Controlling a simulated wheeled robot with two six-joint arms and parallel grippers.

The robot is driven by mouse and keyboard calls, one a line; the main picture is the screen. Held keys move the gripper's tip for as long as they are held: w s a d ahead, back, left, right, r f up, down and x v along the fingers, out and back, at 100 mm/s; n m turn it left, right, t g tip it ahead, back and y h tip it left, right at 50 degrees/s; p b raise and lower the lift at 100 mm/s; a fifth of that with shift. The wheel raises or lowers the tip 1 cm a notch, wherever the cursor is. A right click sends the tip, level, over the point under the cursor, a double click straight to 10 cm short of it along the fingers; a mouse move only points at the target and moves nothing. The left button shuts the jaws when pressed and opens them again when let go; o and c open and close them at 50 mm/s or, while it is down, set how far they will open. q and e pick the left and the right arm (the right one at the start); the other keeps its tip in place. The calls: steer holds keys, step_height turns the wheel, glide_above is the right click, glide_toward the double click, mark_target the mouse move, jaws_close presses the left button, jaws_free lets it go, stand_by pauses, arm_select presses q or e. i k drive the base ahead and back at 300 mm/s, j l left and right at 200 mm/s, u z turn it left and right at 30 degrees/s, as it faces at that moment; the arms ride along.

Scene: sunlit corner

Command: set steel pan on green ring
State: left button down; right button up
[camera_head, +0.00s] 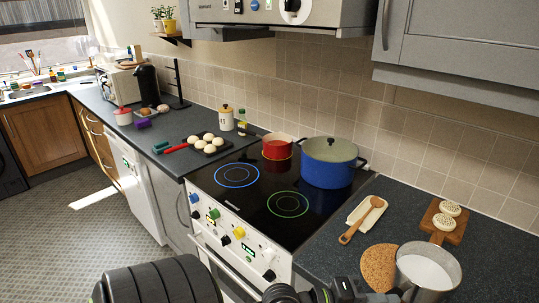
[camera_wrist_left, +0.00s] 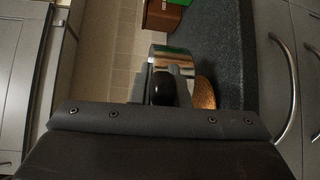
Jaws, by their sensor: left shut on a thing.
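The steel pan (camera_head: 428,272) is at the bottom right in the head view, beside a round cork mat, its pale inside facing up. I cannot tell whether its base touches the counter. It also shows in the left wrist view (camera_wrist_left: 172,58), with its dark handle (camera_wrist_left: 162,90) pointing toward my wrist. My left gripper (camera_head: 378,296) is shut on the pan at its handle side; the fingertips are partly hidden. The green ring (camera_head: 288,204) is at the front right of the black hob, with nothing on it. My right gripper is not in view.
A blue pot (camera_head: 327,168) stands behind the green ring and a red pot (camera_head: 277,148) at the back left. The blue ring (camera_head: 236,175) is bare. A spoon rest with a wooden spoon (camera_head: 360,220), the cork mat (camera_head: 379,266) and a wooden board (camera_head: 436,224) lie right of the hob.

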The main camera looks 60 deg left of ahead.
mark_target(274, 214)
steer(key=k+j, duration=0.1)
steer(key=j, duration=0.3)
steer(key=k+j, duration=0.15)
steer(key=j, duration=0.25)
steer(key=k+j, duration=0.1)
steer(key=j, duration=0.25)
steer(key=k+j, duration=0.15)
steer(key=j, duration=0.25)
steer(key=k+j, duration=0.1)
steer(key=j, duration=0.3)
steer(key=k+j, duration=0.15)
steer(key=j, duration=0.25)
